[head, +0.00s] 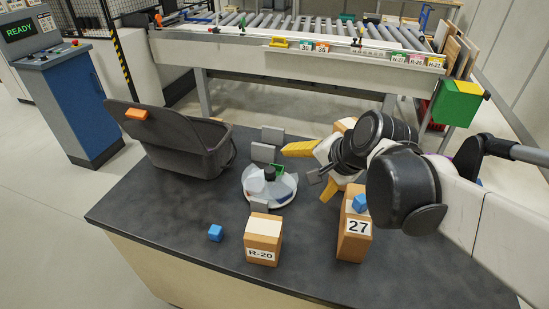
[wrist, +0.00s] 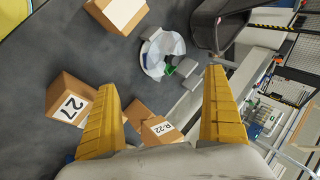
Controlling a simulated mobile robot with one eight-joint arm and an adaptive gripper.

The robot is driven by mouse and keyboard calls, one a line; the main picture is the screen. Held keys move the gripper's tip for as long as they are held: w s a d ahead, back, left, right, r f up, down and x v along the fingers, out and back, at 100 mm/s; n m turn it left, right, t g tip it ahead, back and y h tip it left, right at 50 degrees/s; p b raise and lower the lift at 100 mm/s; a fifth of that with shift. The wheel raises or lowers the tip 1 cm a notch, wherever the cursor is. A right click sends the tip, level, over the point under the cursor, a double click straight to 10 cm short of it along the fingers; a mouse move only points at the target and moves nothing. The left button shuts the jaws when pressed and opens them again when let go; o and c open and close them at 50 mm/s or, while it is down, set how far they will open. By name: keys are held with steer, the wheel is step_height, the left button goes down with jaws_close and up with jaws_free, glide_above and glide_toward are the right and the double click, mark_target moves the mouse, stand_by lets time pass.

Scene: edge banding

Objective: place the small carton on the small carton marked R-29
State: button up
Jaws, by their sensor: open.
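No label reading R-29 shows in either view. A small brown carton marked R-20 (head: 262,243) stands at the table's front; a pale-topped carton (wrist: 118,12) shows at the top of the wrist view. A taller carton marked 27 (head: 354,240) stands right of R-20, and shows at left in the wrist view (wrist: 68,100). A carton marked R-22 (wrist: 160,130) shows between my fingers in the wrist view, apart from them in the picture. My gripper (head: 305,174) has yellow fingers, spread wide and empty, above the table's right part. My arm hides part of the cartons behind it.
A round white container (head: 270,195) with clear panels stands mid-table, with grey blocks (head: 263,152) behind. A grey bin (head: 180,145) with an orange block stands left. The table's left front is clear.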

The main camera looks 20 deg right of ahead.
steer(key=s+a+f+n+h, duration=0.1)
steer(key=s+a+n, duration=0.4)
steer(key=s+n, duration=0.3)
steer(key=n, duration=0.4)
steer(key=shift+h, duration=0.4)
steer(key=shift+f, duration=0.1)
steer(key=shift+f+b, duration=0.5)
steer(key=shift+f, duration=0.05)
